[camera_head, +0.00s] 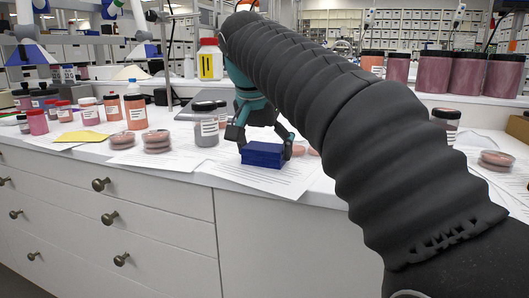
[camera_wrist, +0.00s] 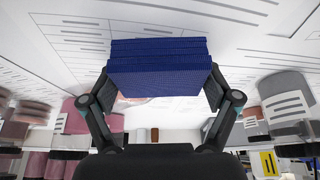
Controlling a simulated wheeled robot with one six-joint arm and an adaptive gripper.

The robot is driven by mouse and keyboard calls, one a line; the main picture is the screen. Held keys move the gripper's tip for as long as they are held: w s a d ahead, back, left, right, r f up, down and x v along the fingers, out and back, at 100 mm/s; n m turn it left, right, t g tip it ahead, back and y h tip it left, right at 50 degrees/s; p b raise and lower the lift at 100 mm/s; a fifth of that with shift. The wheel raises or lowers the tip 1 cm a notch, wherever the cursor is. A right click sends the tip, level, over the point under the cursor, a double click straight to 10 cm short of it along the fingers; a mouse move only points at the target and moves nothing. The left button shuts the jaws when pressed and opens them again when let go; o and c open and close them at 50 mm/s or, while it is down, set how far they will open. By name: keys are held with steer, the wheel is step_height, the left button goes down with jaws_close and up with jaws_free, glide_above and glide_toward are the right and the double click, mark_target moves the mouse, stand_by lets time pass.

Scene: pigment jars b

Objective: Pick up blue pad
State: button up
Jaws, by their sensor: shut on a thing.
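The blue pad (camera_head: 262,154) is a dark blue block, over the printed papers near the counter's front edge in the head view. In the wrist view the blue pad (camera_wrist: 160,68) sits between the two fingertips. My gripper (camera_head: 265,142) is shut on it, one finger at each side; both fingers (camera_wrist: 158,88) also show in the wrist view. I cannot tell whether the pad touches the paper. My arm hides part of the counter to the right.
A grey jar (camera_head: 206,128) stands just left of the pad. Stacked pink dishes (camera_head: 156,142), an orange-filled bottle (camera_head: 135,110) and a yellow pad (camera_head: 81,136) are farther left. Large pink jars (camera_head: 468,74) stand on the back shelf. Papers (camera_head: 283,183) cover the counter in front.

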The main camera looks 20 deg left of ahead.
mark_target(267, 143)
step_height(267, 143, up, 4)
steer(key=shift+r+p, duration=0.2)
steer(key=shift+p, duration=0.8)
steer(key=d+r+p, duration=0.1)
steer(key=d+r, duration=0.5)
steer(key=d, duration=0.5)
steer(key=shift+d+r, duration=0.3)
steer(key=shift+d, duration=0.05)
steer(key=shift+s, duration=0.1)
steer(key=o, duration=0.4)
steer(key=shift+c, duration=0.2)
steer(key=c, duration=0.4)
